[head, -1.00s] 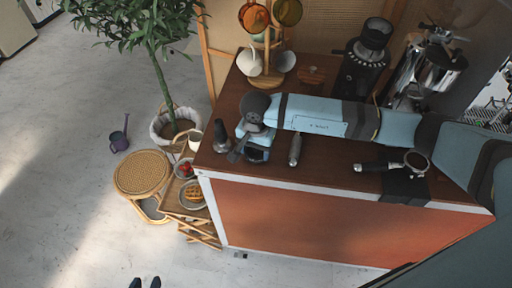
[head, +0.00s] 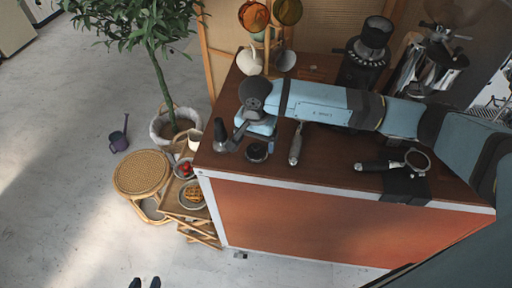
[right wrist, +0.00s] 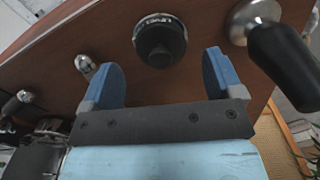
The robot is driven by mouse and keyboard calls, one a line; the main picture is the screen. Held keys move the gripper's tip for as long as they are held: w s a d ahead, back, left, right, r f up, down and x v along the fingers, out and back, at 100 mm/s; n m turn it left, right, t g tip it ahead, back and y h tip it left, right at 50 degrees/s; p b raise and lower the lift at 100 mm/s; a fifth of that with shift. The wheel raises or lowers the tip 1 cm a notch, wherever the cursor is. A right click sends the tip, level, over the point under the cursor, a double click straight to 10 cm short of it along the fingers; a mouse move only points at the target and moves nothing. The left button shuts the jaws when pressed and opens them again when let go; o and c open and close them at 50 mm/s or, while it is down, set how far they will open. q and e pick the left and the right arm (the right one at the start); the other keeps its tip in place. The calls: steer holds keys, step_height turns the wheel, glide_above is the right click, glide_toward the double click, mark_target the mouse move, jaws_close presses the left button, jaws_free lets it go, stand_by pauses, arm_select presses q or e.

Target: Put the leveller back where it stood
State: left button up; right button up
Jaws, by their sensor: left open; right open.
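The leveller (head: 257,151), a short round dark piece, stands on the brown cart top near its front left edge. In the right wrist view it shows as a black disc (right wrist: 160,42) with lettering on its rim, ahead of the fingers. My right gripper (head: 250,135) is open and empty, just behind and above the leveller, and apart from it. Its blue-padded fingers (right wrist: 163,78) are spread wide in the wrist view. My left gripper (head: 145,283) is open and empty, far from the cart, with only its tips showing at the bottom edge.
A dark-handled tamper (head: 220,134) stands left of the leveller, and a grey-handled tool (head: 296,145) lies to its right. A portafilter (head: 405,163) is on a black mat further right. Behind are a mug stand (head: 267,66) and a grinder (head: 368,52).

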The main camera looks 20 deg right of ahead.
mark_target(256, 146)
arm_select(q)
steer(key=shift+f+b, duration=0.5)
steer(key=shift+f, duration=0.35)
arm_select(e)
step_height(256, 146, up, 8)
steer(key=shift+r, duration=0.2)
arm_select(q)
steer(key=shift+r, duration=0.2)
